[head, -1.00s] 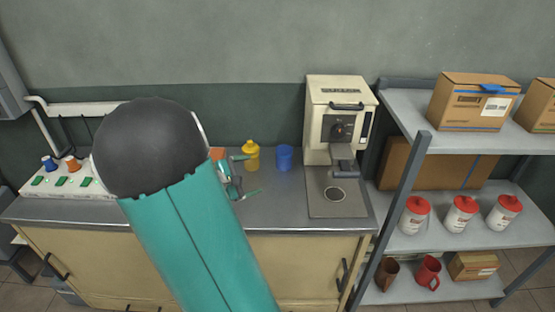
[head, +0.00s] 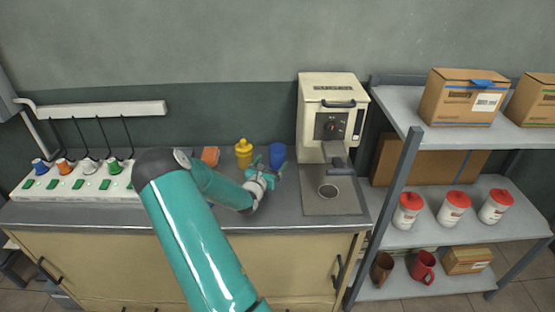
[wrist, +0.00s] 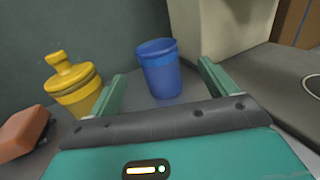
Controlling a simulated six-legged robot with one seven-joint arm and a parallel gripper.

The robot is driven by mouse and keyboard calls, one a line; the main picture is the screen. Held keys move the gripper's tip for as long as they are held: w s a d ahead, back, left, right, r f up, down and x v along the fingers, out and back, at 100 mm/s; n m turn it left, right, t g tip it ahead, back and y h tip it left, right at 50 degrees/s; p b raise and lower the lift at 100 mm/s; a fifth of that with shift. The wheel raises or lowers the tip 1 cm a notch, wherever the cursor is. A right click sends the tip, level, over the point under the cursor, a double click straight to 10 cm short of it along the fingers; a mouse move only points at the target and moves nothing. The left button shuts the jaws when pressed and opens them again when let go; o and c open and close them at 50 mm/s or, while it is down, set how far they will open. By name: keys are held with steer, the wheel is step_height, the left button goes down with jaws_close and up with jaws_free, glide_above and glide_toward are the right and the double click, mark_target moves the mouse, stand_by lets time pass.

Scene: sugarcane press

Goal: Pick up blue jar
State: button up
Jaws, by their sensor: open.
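The blue jar (head: 277,156) stands upright on the grey counter, left of the press machine. In the wrist view the blue jar (wrist: 159,68) is ahead of my gripper, between the lines of its two fingers and a little beyond them. My gripper (head: 266,170) is open and empty, just in front of the jar in the head view. Its two teal fingers show wide apart in the wrist view (wrist: 158,85). The jar's lower part is partly covered by my gripper in the head view.
A yellow bottle (head: 243,152) stands left of the jar, close to my left finger. An orange block (head: 210,156) lies further left. The cream press machine (head: 325,118) stands to the right. A shelf (head: 470,222) with red-lidded jars is beyond the counter's right end.

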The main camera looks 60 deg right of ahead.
mark_target(280, 145)
steer(key=d, duration=0.5)
steer(key=w+d, duration=0.1)
steer(key=d, duration=0.2)
steer(key=shift+d+r, duration=0.15)
steer(key=shift+r, duration=0.1)
steer(key=c, duration=1.1)
steer(key=shift+r, duration=0.1)
steer(key=shift+c, duration=0.6)
steer(key=shift+r, duration=0.1)
